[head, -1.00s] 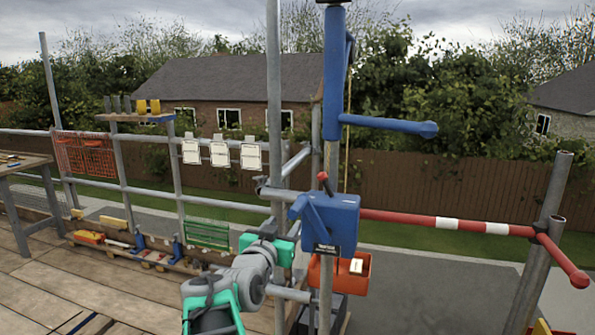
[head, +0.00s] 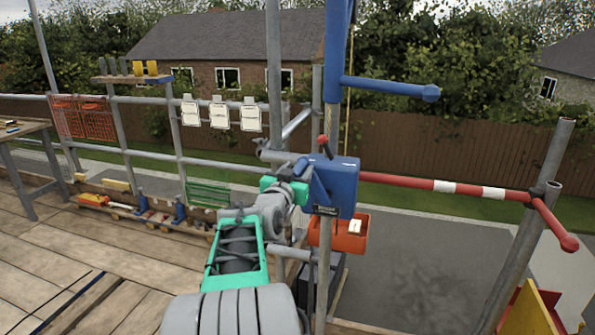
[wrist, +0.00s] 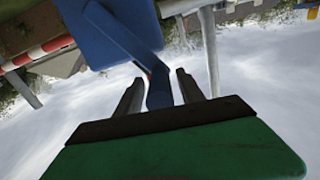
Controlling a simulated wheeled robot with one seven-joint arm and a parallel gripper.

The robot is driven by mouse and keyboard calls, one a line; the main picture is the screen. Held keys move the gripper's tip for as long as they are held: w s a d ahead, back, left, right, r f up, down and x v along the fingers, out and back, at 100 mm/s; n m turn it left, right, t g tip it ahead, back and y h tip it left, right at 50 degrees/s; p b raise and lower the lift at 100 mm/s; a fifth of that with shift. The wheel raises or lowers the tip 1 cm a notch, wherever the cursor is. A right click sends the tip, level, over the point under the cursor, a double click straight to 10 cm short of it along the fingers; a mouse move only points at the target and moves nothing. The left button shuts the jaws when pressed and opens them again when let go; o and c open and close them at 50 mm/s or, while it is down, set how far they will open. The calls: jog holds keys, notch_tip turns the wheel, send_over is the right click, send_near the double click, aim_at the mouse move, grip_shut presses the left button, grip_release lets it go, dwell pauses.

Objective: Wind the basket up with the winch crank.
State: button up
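The winch is a blue box (head: 338,186) on an upright pole, with a dark label. Its blue crank arm (head: 317,188) is on the left side of the box. In the wrist view the blue winch box (wrist: 95,30) is at upper left, and the crank's blue end (wrist: 160,92) lies between my fingers. My gripper (wrist: 160,80) is open around it, with gaps visible on both sides. In the head view my gripper (head: 296,186) is at the winch, its fingertips partly hidden. An orange basket (head: 347,243) with a white item inside hangs just below the winch.
A red lever knob (head: 322,140) sticks up by the winch. A red and white bar (head: 440,186) runs right from it. A blue hoist arm (head: 385,87) is above. Scaffold poles (head: 274,80) stand close by.

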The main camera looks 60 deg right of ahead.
grip_shut()
dwell(1.2)
